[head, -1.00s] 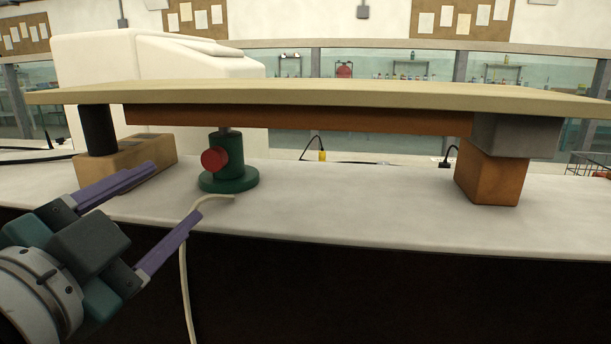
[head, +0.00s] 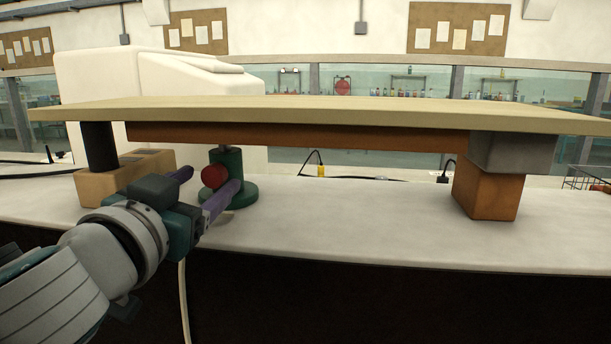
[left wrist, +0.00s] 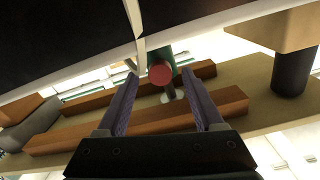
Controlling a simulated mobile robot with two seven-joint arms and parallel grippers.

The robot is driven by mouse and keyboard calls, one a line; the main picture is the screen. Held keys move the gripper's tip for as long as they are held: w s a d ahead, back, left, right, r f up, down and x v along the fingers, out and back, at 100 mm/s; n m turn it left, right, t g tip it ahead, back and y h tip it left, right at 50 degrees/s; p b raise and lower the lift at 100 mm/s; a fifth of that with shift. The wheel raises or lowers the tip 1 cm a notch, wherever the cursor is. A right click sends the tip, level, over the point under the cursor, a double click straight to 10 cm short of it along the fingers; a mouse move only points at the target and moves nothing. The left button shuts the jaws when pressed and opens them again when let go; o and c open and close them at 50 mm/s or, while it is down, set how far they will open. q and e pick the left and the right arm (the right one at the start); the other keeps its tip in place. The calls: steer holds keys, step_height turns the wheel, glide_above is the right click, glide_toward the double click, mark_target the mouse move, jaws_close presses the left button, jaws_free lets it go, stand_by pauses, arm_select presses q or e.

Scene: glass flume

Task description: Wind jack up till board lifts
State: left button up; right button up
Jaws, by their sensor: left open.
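The green jack (head: 228,170) stands upright on the white ledge, with a round red knob (head: 213,177) on its near side. A pale board (head: 330,114) spans above it, with brown rails (head: 300,136) underneath. I cannot tell whether the jack's top touches the board. My left gripper (head: 204,188) is open, its purple fingers pointing at the jack on either side of the knob. In the left wrist view the red knob (left wrist: 160,73) shows between the fingertips (left wrist: 160,78), with gaps on both sides. My right gripper is out of view.
A black post (head: 99,146) on a tan block (head: 90,186) is under the board's left end. A grey block (head: 506,152) on an orange block (head: 488,190) is under the right. A pale cord (head: 183,300) hangs over the ledge's front.

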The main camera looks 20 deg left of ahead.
arm_select(q)
steer(key=shift+w, duration=0.25)
jaws_close()
stand_by(0.4)
